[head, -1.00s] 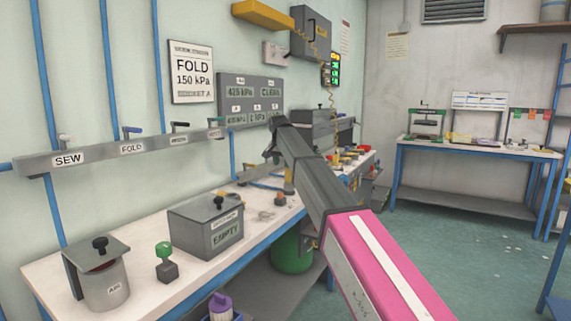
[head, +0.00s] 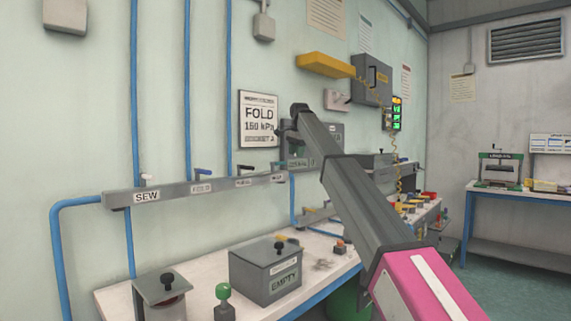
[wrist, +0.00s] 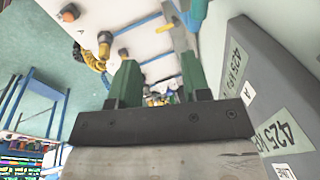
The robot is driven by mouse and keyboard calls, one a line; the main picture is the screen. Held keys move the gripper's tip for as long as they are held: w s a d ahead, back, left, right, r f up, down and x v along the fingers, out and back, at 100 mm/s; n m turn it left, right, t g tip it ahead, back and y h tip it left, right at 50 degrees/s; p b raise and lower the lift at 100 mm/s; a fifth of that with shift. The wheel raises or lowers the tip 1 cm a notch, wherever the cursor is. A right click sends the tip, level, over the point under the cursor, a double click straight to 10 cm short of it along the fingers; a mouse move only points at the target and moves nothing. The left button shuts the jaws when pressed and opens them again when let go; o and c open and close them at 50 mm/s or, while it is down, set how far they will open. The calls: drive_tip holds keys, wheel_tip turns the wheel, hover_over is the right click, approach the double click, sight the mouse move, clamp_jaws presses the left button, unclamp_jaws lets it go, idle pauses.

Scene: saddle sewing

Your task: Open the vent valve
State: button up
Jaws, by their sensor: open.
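A grey valve rail (head: 225,186) runs along the wall in the head view, with small lever handles on top. Its labels read SEW (head: 146,196) and FOLD (head: 201,188). Two more labels to the right are too blurred to read surely; the rightmost label (head: 278,178) may be the vent one, with a dark lever (head: 279,165) above it. My gripper (wrist: 158,78) is open and empty in the wrist view, its green fingers apart.
The readout panel (wrist: 262,95) is close on the right in the wrist view. A yellow wall bracket (head: 325,65) is above right.

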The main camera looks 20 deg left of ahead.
drive_tip(key=s+a+r, duration=0.2)
drive_tip(key=a+r, duration=0.3)
drive_tip(key=r, duration=0.2)
drive_tip(key=shift+m+g, duration=0.3)
drive_tip(key=f, duration=0.3)
drive_tip(key=w+a+f, duration=0.1)
drive_tip(key=f, duration=0.7)
drive_tip(key=shift+w+a, duration=0.25)
drive_tip(key=shift+a, duration=0.05)
drive_tip(key=shift+c, duration=0.2)
drive_tip(key=shift+r, duration=0.1)
clamp_jaws()
